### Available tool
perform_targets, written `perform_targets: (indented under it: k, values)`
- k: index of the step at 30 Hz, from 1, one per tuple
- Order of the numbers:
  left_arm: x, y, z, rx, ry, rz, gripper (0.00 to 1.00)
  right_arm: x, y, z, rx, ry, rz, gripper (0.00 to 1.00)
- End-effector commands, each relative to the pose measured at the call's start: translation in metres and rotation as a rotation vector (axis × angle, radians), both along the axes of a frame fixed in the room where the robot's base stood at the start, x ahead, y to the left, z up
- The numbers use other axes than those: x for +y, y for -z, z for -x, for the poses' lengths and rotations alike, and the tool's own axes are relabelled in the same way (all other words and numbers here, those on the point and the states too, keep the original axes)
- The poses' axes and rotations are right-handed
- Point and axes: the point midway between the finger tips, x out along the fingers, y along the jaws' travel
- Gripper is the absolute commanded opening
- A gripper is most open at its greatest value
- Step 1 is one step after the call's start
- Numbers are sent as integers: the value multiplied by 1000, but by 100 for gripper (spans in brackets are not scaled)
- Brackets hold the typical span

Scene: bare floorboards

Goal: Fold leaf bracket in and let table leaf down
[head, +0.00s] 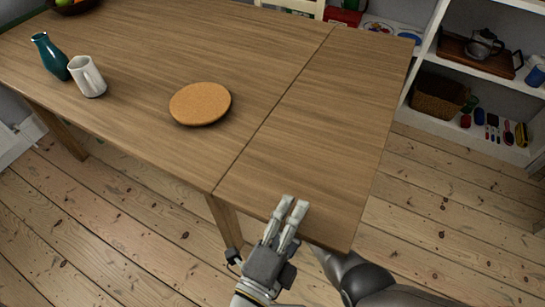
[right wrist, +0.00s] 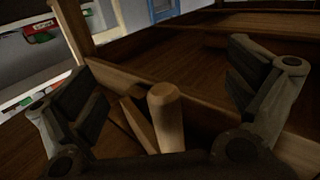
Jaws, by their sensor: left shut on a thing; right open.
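The table leaf (head: 335,125) is up, level with the wooden table (head: 140,120), with a thin seam between them. My left gripper (head: 292,210) is shut on the near edge of the leaf; its upper fingers lie on the top surface. My right arm reaches under the leaf, so its gripper is hidden in the head view. In the right wrist view my right gripper (right wrist: 163,68) is open under the table. A pale wooden piece with a rounded end, seemingly the leaf bracket (right wrist: 166,118), stands between its fingers, with no clear contact.
On the table are a cork mat (head: 200,103), a white mug (head: 87,77), a teal vase (head: 50,57) and a fruit bowl (head: 75,5). White shelves (head: 430,62) with a basket (head: 438,95) stand at the right. The floor right of the leaf is clear.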

Motion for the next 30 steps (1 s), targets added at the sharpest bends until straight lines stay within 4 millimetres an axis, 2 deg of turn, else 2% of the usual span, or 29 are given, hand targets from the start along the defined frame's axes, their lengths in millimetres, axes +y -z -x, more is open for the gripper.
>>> perform_targets:
  k: [1,8,16,30]
  values:
    - [-2,-10,-2,-14,2,17,39,44,-26,-1,-13,-21,-66,100]
    - [-1,-10,-2,-14,2,16,40,43,-24,2,-13,-21,-66,100]
    - [-1,-10,-2,-14,1,16,40,36,-9,31,-2,-27,-64,100]
    - [-1,-10,-2,-13,1,15,39,18,6,66,-6,-26,-62,100]
